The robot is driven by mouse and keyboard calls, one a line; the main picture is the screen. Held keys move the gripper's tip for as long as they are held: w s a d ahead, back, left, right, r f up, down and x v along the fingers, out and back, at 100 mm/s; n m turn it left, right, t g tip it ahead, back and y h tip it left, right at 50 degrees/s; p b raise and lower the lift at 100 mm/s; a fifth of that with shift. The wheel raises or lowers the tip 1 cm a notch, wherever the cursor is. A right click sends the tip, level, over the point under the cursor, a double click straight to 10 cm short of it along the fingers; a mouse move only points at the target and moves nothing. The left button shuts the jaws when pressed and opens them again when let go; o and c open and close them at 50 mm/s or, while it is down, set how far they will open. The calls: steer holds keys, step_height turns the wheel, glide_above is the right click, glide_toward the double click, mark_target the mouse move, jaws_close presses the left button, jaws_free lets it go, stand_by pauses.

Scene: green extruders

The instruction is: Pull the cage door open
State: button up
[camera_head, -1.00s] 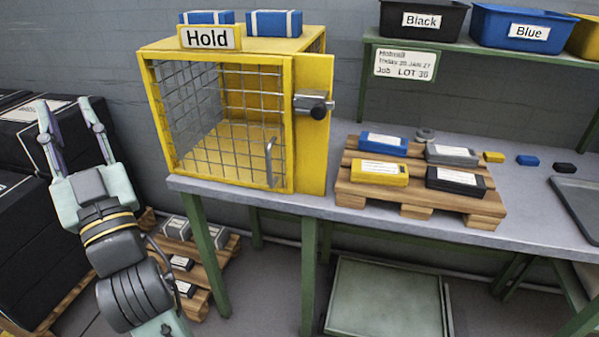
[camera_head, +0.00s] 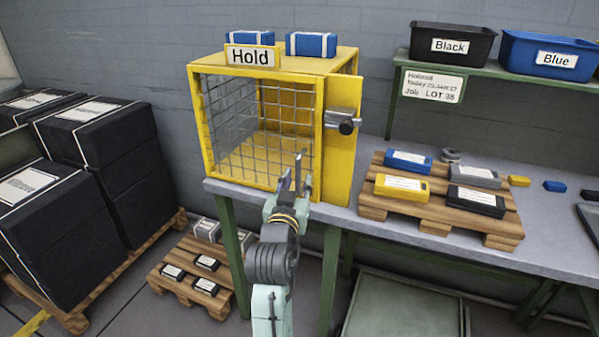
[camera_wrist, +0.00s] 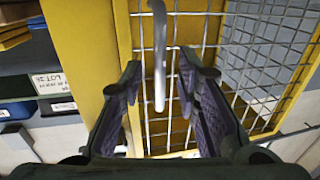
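The yellow cage (camera_head: 342,92) stands on the bench with a wire-mesh front door (camera_head: 262,120) that looks shut. Its grey bar handle (camera_head: 299,164) is on the right side of the door, partly hidden by my gripper (camera_head: 294,187). In the wrist view, my gripper (camera_wrist: 160,72) is open, with one finger on each side of the handle (camera_wrist: 159,45). Gaps show between handle and fingers. A grey latch with a dark knob (camera_head: 343,122) is on the yellow panel right of the door. The "Hold" sign (camera_head: 250,57) tops the cage.
A wooden pallet (camera_head: 437,227) with several small boxes is on the bench right of the cage. A low pallet (camera_head: 185,292) is below the bench. Blue boxes (camera_head: 312,44) lie on the cage.

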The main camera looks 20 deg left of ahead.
steer(key=shift+w+a, duration=0.15)
steer(key=shift+w, duration=1.2)
steer(key=shift+c, duration=0.4)
jaws_close()
